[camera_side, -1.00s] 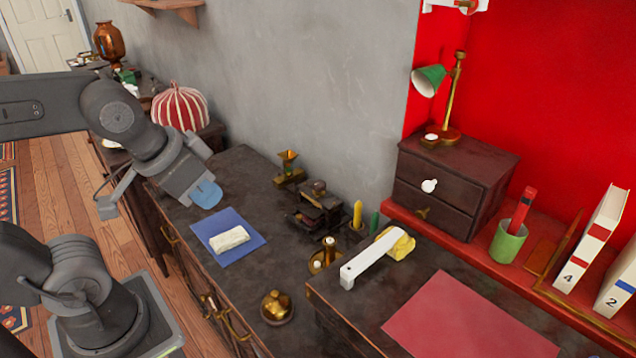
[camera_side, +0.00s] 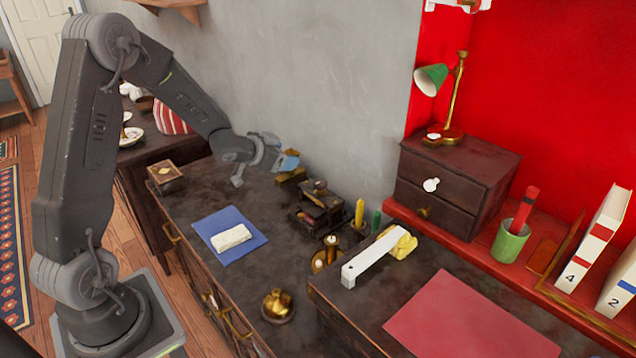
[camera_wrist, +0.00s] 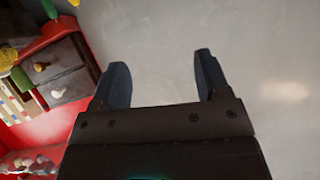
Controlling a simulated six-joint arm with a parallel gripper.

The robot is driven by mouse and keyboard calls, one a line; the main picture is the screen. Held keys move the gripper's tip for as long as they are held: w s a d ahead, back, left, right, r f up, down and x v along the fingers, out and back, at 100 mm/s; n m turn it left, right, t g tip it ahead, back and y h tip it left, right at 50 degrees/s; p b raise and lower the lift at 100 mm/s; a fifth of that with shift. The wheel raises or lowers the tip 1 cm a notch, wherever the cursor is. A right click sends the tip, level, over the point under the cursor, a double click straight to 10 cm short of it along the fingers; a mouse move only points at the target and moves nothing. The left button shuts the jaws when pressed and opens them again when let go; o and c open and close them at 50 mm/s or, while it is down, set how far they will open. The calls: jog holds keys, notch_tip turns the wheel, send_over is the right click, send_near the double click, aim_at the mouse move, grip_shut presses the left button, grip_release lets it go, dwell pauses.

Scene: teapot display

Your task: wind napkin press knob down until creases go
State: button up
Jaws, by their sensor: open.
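The likely napkin press is a small dark stacked device (camera_side: 322,210) on the dark counter near the wall in the side view. A small knob (camera_side: 319,186) stands on its top. A folded white cloth (camera_side: 231,237) lies on a blue sheet (camera_side: 252,246) to its left and nearer the front; creases are too small to judge. My gripper (camera_side: 285,162) hangs above and left of the press, apart from it, partly covering a brass piece (camera_side: 291,177). In the wrist view my gripper (camera_wrist: 163,75) is open and empty, its two fingers against the grey wall. The press cannot be made out there.
A yellow and a green stick (camera_side: 358,214) stand right of the press. A brass candle holder (camera_side: 329,252) and brass bell-like piece (camera_side: 278,305) stand nearer. A white bar (camera_side: 375,257) lies on the raised counter at right. Bare counter surrounds the blue sheet.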

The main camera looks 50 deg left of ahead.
aim_at(319, 182)
notch_tip(319, 182, down, 9)
jog(key=a+t+h, duration=0.1)
jog(key=a+h, duration=0.1)
jog(key=h, duration=0.1)
jog(key=shift+m, duration=0.3)
jog(key=x, duration=1.3)
jog(key=shift+d+r, duration=0.2)
jog(key=shift+d, duration=0.1)
jog(key=shift+h, duration=0.3)
jog(key=c, duration=0.9)
